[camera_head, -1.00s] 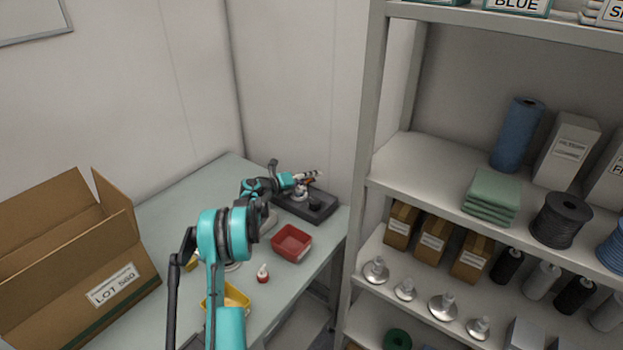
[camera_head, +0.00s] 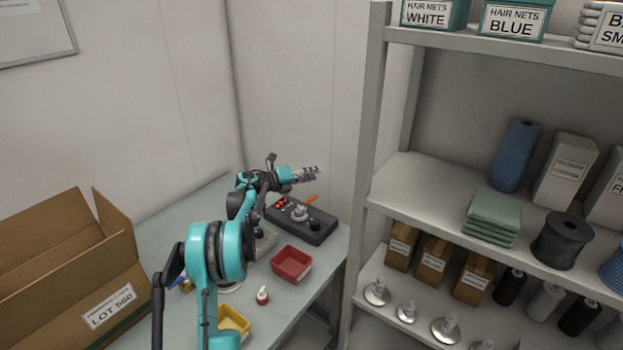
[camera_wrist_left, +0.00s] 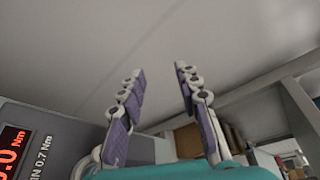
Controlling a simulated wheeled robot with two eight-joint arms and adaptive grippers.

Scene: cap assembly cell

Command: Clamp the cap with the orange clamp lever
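The orange clamp lever (camera_head: 312,198) sticks up and to the right from the dark clamp fixture (camera_head: 322,233) at the far end of the bench. A small pale metallic part (camera_head: 299,213) sits under it on the fixture. I cannot tell whether this is the cap or part of the clamp. My left gripper (camera_head: 312,174) is in the air above the lever, apart from it. In the left wrist view my left gripper (camera_wrist_left: 160,75) has its fingers spread with nothing between them. My right gripper is not in view.
A torque display (camera_wrist_left: 12,150) with red digits shows beside the gripper in the left wrist view. A red bin (camera_head: 292,264), a small white-and-red bottle (camera_head: 262,295) and a yellow bin (camera_head: 232,322) stand nearer on the bench. Shelving (camera_head: 372,130) rises at right.

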